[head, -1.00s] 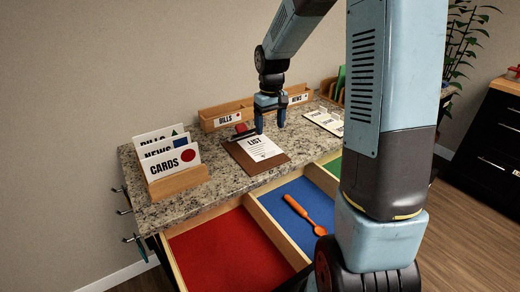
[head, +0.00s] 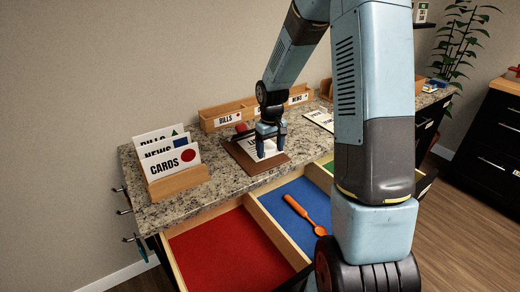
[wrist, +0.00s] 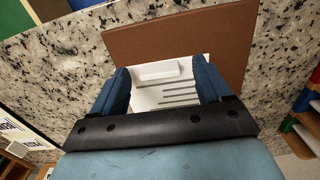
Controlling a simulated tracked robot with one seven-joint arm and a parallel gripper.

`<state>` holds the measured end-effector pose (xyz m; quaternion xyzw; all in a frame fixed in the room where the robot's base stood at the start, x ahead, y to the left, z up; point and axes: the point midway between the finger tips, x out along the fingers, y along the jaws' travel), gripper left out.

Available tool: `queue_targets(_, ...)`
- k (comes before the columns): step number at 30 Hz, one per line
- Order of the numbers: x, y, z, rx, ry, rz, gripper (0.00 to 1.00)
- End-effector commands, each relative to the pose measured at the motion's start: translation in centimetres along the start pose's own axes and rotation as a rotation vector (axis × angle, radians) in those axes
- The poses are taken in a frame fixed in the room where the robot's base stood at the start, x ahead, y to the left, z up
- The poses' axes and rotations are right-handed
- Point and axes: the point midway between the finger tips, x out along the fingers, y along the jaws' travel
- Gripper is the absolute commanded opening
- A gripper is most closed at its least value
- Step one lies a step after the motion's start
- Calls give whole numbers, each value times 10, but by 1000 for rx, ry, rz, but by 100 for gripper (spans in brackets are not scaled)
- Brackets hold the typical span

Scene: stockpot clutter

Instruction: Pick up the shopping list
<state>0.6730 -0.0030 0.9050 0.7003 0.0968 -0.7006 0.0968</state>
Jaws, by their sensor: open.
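The shopping list is a white sheet headed "LIST" (head: 271,152) on a brown clipboard (head: 247,161) on the granite counter. My gripper (head: 271,152) is over the sheet and hides much of it in the head view. In the wrist view the list (wrist: 165,92) shows between the two blue fingers of my gripper (wrist: 163,90), with a pale raised bar across it and grey lines of text. The brown board (wrist: 180,38) extends beyond the fingers. The fingers are apart, and nothing is held between them. I cannot tell whether the fingertips touch the board.
A wooden rack (head: 180,183) with BILLS, NEWS and CARDS signs stands left on the granite counter (head: 222,190). Wooden bins (head: 228,117) line the back. A red object (head: 241,127) sits by the clipboard. The open drawer below has red (head: 228,250) and blue sections and an orange spoon (head: 304,213).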

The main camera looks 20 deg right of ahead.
Motion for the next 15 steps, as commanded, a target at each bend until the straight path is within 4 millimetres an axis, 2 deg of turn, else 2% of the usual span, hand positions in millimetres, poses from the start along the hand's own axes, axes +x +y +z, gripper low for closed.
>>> queue_targets(5,0,0,0,0,0,0,78)
queue_targets(15,0,0,0,1,0,0,46)
